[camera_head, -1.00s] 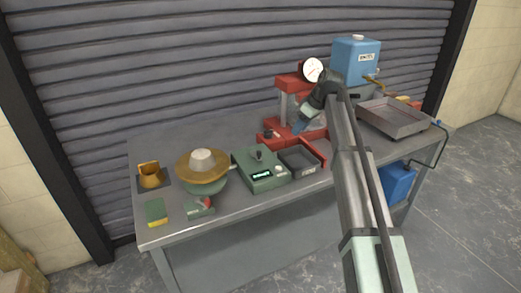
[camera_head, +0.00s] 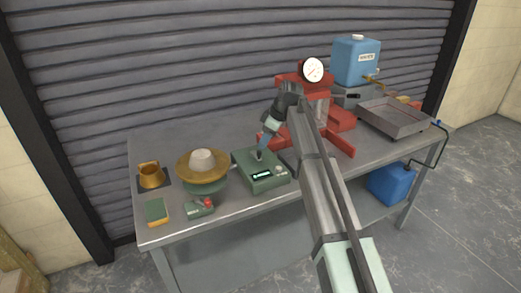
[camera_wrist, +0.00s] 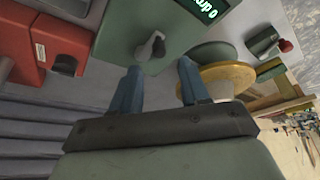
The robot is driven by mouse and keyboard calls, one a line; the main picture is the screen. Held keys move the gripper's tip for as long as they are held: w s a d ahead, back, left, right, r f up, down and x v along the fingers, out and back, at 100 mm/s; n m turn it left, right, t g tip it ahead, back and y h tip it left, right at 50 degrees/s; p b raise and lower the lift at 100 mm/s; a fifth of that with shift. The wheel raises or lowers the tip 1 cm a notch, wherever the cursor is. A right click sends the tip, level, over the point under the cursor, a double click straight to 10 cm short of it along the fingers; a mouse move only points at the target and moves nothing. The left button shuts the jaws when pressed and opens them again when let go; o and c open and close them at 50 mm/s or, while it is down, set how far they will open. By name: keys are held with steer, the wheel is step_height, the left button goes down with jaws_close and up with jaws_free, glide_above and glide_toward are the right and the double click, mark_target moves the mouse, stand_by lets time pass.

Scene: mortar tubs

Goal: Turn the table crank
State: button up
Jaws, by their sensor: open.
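The small grey crank (camera_head: 258,155) stands on top of the green box (camera_head: 265,181), which has a lit display on its front. In the wrist view the crank (camera_wrist: 150,47) has a dark knob at one end. My gripper (camera_head: 265,143) is right above the box, pointing down. In the wrist view its two blue fingers (camera_wrist: 158,70) are apart and empty. The crank lies just beyond the fingertips, nearer the left finger; I cannot tell whether they touch. The round brass table (camera_head: 216,174) with a pale cone on it stands left of the box.
A small green box with a red button (camera_head: 200,207), a sponge (camera_head: 156,211) and a brass cup (camera_head: 150,174) are at the left. A red press (camera_head: 302,116) with a dial is at the right. Beyond it are a blue tank (camera_head: 355,62) and a metal tray (camera_head: 393,117).

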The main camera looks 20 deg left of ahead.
mark_target(260, 152)
steer(key=shift+x, duration=2.7)
steer(key=shift+c, duration=0.3)
jaws_close()
